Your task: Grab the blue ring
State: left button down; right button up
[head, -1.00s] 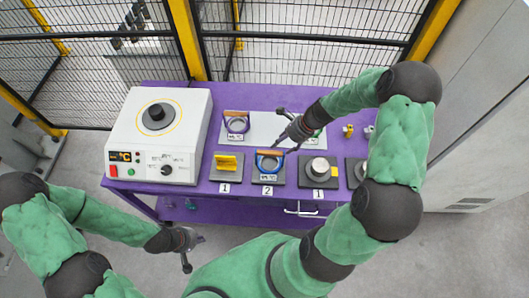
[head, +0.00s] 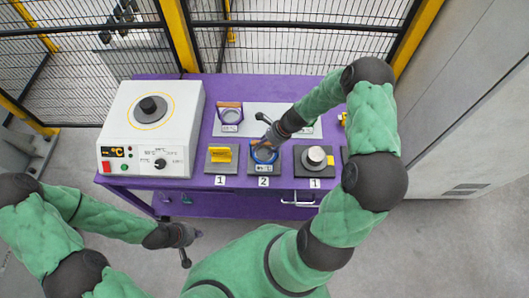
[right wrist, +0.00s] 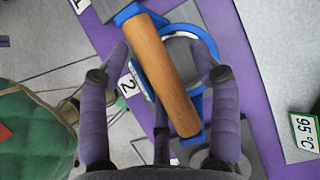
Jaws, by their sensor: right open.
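The blue ring (head: 265,153) sits on the dark pad marked 2 on the purple table. The right wrist view shows its blue frame (right wrist: 128,12) and brown bar handle (right wrist: 162,78). My right gripper (head: 267,136) is over the ring from above. In the right wrist view the right gripper (right wrist: 161,52) is open, one finger on each side of the handle. Contact cannot be told. My left gripper (head: 187,245) hangs in front of the table, away from the ring; its jaws are too small to read.
A white heater box (head: 150,130) stands at the table's left. A purple-framed ring (head: 230,116) lies behind, a yellow block (head: 221,154) is on the pad to the left, and a silver cylinder (head: 316,157) is to the right. A fence runs behind the table.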

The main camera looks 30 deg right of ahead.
grip_shut()
jog(key=shift+r, duration=0.15)
